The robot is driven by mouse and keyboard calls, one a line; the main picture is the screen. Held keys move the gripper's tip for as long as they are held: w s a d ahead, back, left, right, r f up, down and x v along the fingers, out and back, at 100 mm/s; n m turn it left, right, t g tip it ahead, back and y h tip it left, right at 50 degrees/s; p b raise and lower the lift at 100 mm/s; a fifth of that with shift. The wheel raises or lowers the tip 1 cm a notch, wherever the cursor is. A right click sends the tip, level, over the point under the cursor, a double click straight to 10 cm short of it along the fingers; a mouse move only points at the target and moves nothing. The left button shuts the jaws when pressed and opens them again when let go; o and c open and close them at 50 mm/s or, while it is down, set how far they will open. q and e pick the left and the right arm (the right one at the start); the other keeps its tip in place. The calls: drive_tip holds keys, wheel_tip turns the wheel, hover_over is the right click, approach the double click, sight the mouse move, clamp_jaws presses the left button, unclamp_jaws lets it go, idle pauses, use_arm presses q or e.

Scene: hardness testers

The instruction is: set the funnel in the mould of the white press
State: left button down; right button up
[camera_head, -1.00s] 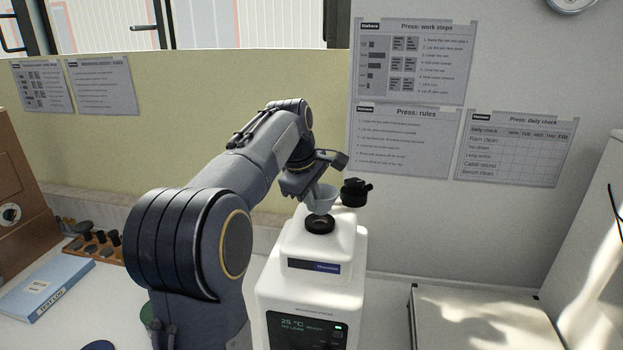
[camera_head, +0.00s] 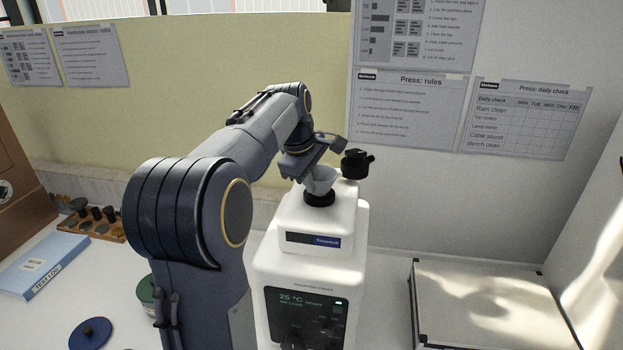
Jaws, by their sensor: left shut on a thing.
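The white press (camera_head: 312,264) stands in the middle of the bench, with a dark display on its front. Its mould (camera_head: 319,198) is a black ring on top. The pale grey funnel (camera_head: 321,181) is upright with its lower end at the mould's opening; how deep it sits cannot be told. My left gripper (camera_head: 311,174) is shut on the funnel from the left, and its fingers are partly hidden behind the wrist. My right gripper is not in view.
A black knob-like part (camera_head: 356,163) stands at the press's back right, close to the funnel. A blue lidded thing (camera_head: 90,333), a blue book (camera_head: 43,266) and a wooden rack (camera_head: 93,218) lie left. A pale flat box (camera_head: 488,300) is at right.

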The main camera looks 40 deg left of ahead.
use_arm(q)
drive_tip(key=shift+f, duration=0.55)
idle(0.4)
drive_tip(key=c, duration=1.5)
unclamp_jaws()
drive_tip(key=b+v, duration=0.1)
drive_tip(key=v, duration=0.7)
drive_tip(key=shift+f, duration=0.1)
